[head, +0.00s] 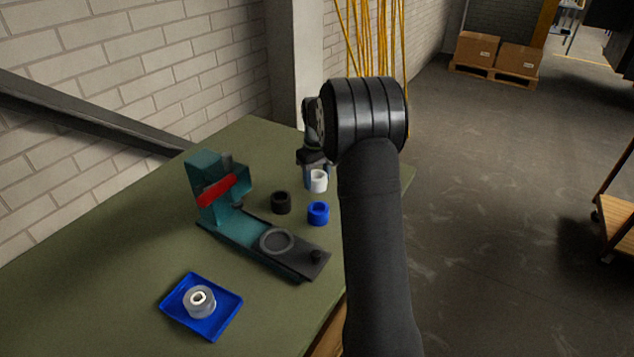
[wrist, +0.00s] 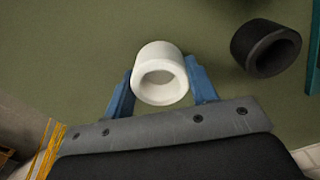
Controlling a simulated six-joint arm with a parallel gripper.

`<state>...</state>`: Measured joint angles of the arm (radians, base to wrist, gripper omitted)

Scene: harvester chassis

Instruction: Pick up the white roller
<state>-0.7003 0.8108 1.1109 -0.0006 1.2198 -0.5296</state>
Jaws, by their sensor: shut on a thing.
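The white roller (head: 319,182) is a short hollow cylinder near the right side of the green table (head: 110,235). My gripper (head: 317,178) is shut on it, partly hidden behind my arm in the head view. In the wrist view the white roller (wrist: 160,73) sits between the two blue fingers of my gripper (wrist: 161,82), its open bore facing the camera. I cannot tell whether the roller touches the table or is slightly above it.
A black roller (head: 281,202) and a blue roller (head: 318,213) stand close by. A teal fixture (head: 215,195) with a dark base plate (head: 300,262) lies left of them. The table's left part is clear.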

